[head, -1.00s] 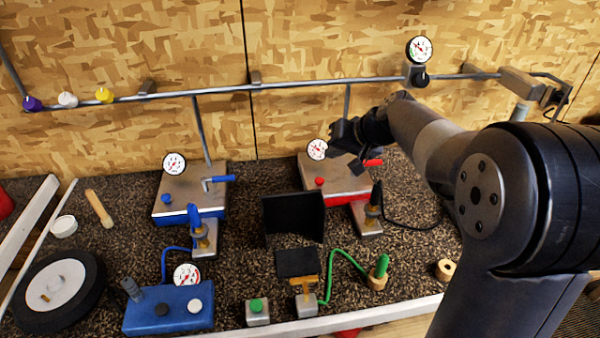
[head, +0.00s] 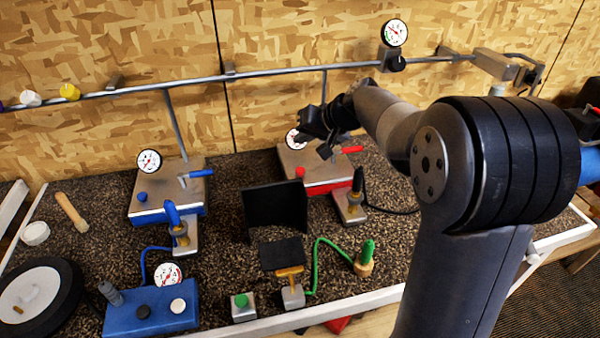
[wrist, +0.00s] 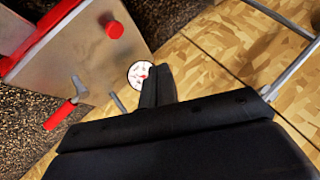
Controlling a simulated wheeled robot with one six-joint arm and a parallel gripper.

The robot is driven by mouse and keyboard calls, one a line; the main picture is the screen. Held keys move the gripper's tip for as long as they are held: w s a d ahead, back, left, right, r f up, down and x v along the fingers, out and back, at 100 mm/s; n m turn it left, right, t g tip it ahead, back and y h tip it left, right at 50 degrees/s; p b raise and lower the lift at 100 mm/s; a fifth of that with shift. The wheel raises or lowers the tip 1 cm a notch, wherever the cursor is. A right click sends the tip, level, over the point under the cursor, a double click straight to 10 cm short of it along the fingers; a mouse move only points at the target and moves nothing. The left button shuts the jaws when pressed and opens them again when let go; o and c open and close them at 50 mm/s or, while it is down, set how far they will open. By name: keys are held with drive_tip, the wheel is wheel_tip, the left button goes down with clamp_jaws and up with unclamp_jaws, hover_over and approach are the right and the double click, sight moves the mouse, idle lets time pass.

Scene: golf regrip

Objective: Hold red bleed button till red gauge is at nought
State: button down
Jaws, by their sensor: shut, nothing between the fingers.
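The red bleed button (head: 300,172) stands on top of the red-edged metal box (head: 318,188); in the wrist view the button (wrist: 114,29) is upper left, uncovered. The red box's round white gauge (head: 293,138) stands at its back edge, partly covered by my gripper in the head view. The gauge also shows in the wrist view (wrist: 138,74), beside the fingers; its needle reading is too small to tell. My gripper (head: 325,148) is shut and empty, above the back of the red box, apart from the button.
A red-handled lever (head: 350,150) sits at the box's right. A blue-edged box (head: 168,190) with its own gauge stands to the left. A pipe (head: 300,70) runs along the wall with another gauge (head: 395,33). An upright black panel (head: 275,207) stands in front of the red box.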

sight(303, 173)
wheel_tip(303, 173, down, 6)
drive_tip(key=b, duration=0.4)
drive_tip(key=shift+f, duration=0.25)
drive_tip(key=shift+b, duration=0.35)
idle(1.3)
drive_tip(key=shift+f+b, duration=0.4)
drive_tip(key=shift+b, duration=0.05)
drive_tip(key=shift+f+b, duration=0.55)
idle(0.6)
drive_tip(key=shift+r, duration=0.1)
idle(1.7)
drive_tip(key=shift+r+p, duration=0.6)
drive_tip(key=shift+r, duration=0.3)
drive_tip(key=shift+r, duration=0.1)
drive_tip(key=shift+r+p, duration=1.75)
drive_tip(key=shift+r, duration=0.65)
